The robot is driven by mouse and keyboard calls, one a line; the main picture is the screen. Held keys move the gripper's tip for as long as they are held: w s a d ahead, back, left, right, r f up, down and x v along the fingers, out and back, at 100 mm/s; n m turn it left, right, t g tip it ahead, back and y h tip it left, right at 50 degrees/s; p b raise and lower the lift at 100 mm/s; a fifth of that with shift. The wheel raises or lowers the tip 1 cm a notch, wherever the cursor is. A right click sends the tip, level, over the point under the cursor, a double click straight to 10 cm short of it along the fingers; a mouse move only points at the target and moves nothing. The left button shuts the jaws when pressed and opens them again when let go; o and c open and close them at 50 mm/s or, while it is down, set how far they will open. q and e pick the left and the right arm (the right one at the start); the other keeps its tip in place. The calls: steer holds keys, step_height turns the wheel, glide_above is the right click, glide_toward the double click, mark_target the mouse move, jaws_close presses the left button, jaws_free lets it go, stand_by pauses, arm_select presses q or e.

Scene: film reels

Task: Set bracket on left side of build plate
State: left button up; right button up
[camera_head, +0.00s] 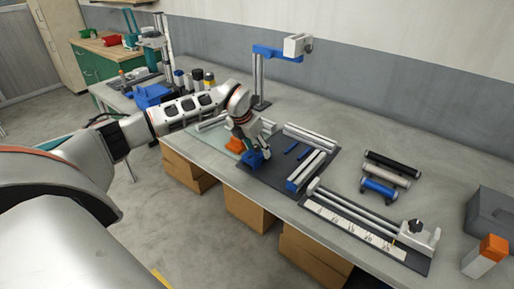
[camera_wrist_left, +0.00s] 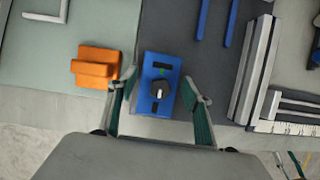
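An orange block (camera_wrist_left: 97,66) sits just left of the blue piece, on the pale green mat (camera_head: 207,136). A pale angled bar (camera_wrist_left: 46,16) lies on that mat. My right gripper is not in view.
Silver rails (camera_head: 310,168) and thin blue bars (camera_head: 291,147) lie on the dark plate's right part. A ruler fixture (camera_head: 350,222) stands further right, with several cylinders (camera_head: 387,176) behind it. A blue-armed stand (camera_head: 260,80) rises at the back.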

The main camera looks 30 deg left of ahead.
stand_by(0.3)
arm_select(q)
steer(key=v, duration=1.2)
steer(key=shift+r+b, duration=0.2)
steer(key=shift+b, duration=0.2)
steer(key=shift+w, duration=0.1)
